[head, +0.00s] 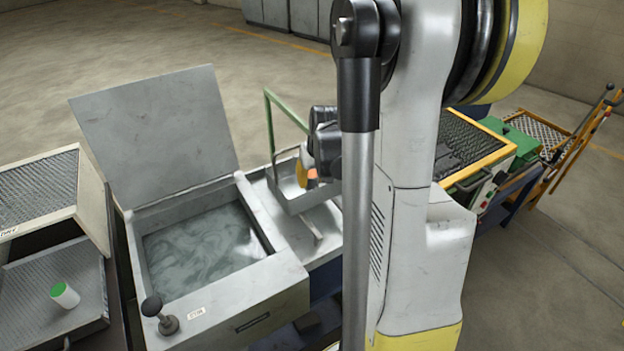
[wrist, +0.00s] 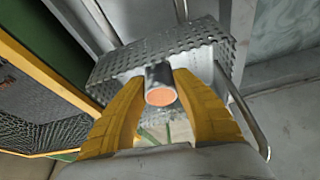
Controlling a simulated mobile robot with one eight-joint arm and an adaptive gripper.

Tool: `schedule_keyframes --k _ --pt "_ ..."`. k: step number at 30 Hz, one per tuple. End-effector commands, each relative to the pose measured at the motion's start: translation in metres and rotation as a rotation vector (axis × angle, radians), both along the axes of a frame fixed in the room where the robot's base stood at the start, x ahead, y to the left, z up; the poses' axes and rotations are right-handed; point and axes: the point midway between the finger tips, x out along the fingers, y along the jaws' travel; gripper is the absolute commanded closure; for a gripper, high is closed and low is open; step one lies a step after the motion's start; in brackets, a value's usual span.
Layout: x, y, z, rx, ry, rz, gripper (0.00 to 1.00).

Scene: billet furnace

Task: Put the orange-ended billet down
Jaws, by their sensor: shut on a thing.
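The orange-ended billet (wrist: 161,86) is a short grey cylinder with an orange end face, and it is between the two yellow fingers of my gripper (wrist: 158,78) in the wrist view. My gripper is shut on it. In the head view my gripper (head: 309,172) is partly hidden behind my arm, with a bit of orange showing at it. It is at a small metal basket (head: 293,207) beside the tank. The wrist view shows the perforated wall of the basket (wrist: 110,65) around the billet. I cannot tell whether the billet touches the basket.
An open tank with cloudy liquid (head: 205,252) and a raised lid (head: 160,130) is left of the basket. A green-ended white billet (head: 65,295) is on a mesh tray (head: 40,322) at the far left. A yellow-framed mesh unit (head: 462,140) stands at the right.

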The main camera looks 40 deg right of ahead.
Motion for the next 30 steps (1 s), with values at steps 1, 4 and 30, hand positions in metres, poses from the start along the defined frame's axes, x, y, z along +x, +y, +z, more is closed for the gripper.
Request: schedule_keyframes --k 1,4,30 --pt "0.000 0.000 -0.003 0.000 -0.001 0.000 1.00" --pt "0.000 0.000 -0.006 0.000 -0.001 0.000 1.00" --pt "0.000 0.000 0.006 0.000 0.000 0.000 0.49"
